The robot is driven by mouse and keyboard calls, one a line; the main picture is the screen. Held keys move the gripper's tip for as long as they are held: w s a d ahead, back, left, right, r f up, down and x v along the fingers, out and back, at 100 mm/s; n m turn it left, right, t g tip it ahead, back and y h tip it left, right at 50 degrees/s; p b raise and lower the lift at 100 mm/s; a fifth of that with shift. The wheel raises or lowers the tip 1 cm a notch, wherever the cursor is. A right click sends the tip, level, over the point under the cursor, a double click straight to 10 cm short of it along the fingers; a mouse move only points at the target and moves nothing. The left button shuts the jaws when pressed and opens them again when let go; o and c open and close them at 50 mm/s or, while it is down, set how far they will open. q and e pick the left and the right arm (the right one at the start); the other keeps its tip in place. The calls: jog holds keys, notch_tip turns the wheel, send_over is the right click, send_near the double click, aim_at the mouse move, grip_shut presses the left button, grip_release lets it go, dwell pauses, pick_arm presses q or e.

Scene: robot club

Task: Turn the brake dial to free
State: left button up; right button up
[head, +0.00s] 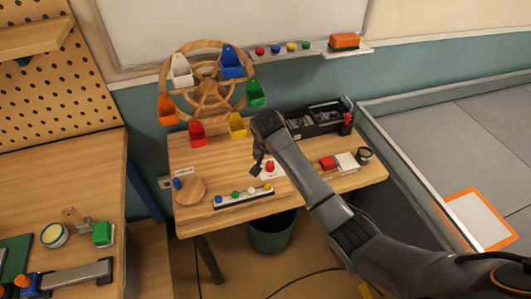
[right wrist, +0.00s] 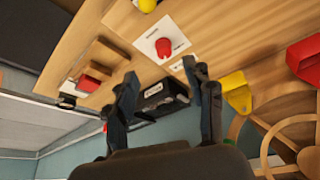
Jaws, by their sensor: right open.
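A red knob (head: 269,167) on a white plate, which looks like the brake dial, is on the wooden bench near its middle. The red knob also shows in the right wrist view (right wrist: 163,47), ahead of the fingertips and slightly above picture centre. Small print beside it is too small to read. My right gripper (head: 259,160) is over the bench, just left of the knob in the head view. In the right wrist view the gripper (right wrist: 160,72) has its fingers spread apart with nothing between them, apart from the knob. My left gripper is not in view.
A wooden wheel (head: 208,88) with several coloured buckets stands at the back left. A black tray (head: 318,119) is at the back right. A wooden disc with a blue peg (head: 188,190) and a strip of coloured knobs (head: 243,197) lie along the front.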

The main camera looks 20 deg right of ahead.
aim_at(270, 164)
jog(key=x, duration=0.3)
jog(key=w+x, duration=0.1)
jog(key=x, duration=0.7)
jog(key=shift+w+d+r+b, duration=0.15)
jog(key=shift+w+r+b, duration=0.2)
jog(key=shift+w+r, duration=0.05)
jog(key=shift+x, duration=0.75)
grip_shut()
